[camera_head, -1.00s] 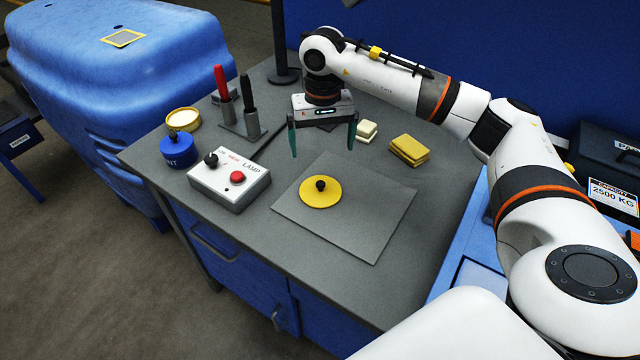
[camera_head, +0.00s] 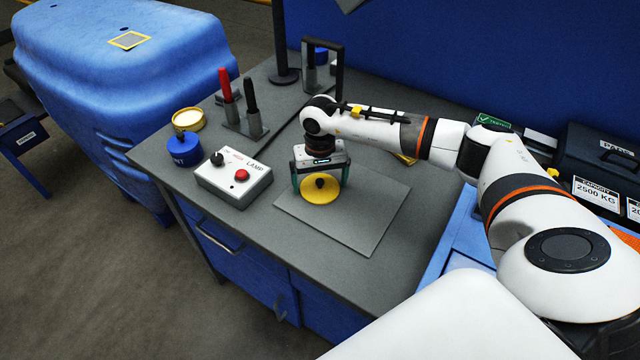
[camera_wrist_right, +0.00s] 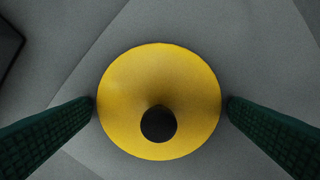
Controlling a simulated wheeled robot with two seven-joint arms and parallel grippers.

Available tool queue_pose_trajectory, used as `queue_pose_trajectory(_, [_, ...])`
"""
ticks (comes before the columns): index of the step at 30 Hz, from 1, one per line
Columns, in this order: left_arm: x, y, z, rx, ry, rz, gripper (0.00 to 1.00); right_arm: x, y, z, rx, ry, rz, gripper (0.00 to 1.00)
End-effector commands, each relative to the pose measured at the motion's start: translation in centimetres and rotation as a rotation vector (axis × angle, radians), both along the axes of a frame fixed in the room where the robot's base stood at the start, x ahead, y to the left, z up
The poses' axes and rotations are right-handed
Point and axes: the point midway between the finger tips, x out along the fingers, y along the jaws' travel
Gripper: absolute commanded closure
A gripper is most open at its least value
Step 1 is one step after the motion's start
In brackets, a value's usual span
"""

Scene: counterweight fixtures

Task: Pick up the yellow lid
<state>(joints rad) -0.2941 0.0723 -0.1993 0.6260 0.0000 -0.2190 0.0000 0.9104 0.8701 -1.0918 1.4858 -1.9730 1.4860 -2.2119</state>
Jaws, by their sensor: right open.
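The yellow lid (camera_head: 318,194) is a round disc with a black knob (camera_head: 320,182). It lies on the grey mat (camera_head: 366,214) on the workbench. My right gripper (camera_head: 320,184) is open, directly over the lid, with one green finger on each side. In the right wrist view the lid (camera_wrist_right: 160,85) and its knob (camera_wrist_right: 158,124) sit between the two open fingers (camera_wrist_right: 162,108). The fingers look close to the lid's edges, but I cannot tell whether they touch it. My left gripper is not in view.
A lamp control box (camera_head: 232,182) stands left of the mat. A blue pot (camera_head: 184,150), an open round container (camera_head: 188,119) and a holder with red and black pens (camera_head: 243,122) stand behind it. A black frame (camera_head: 339,62) stands at the back. The bench front is clear.

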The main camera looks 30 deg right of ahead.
Motion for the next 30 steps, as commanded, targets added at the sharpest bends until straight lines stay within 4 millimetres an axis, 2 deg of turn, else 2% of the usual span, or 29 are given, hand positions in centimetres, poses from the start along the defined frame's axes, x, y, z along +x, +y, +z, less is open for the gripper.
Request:
queue_pose_trajectory(5, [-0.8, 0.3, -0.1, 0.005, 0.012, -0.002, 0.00, 0.0, 0.0, -0.1, 0.001, 0.000, 0.000, 0.00])
queue_pose_trajectory(12, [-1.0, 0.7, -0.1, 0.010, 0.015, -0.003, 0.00, 0.0, 0.0, 0.0, 0.001, 0.000, 0.000, 0.34])
queue_pose_trajectory(19, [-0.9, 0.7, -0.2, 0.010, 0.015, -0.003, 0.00, 0.0, 0.0, 0.2, 0.001, -0.001, 0.000, 0.34])
queue_pose_trajectory(22, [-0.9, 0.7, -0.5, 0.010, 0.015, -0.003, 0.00, 0.1, 0.0, 1.0, 0.001, -0.005, 0.000, 0.34])
queue_pose_trajectory(30, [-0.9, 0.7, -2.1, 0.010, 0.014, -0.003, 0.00, 0.2, 0.0, 6.2, 0.001, -0.007, 0.000, 0.34])
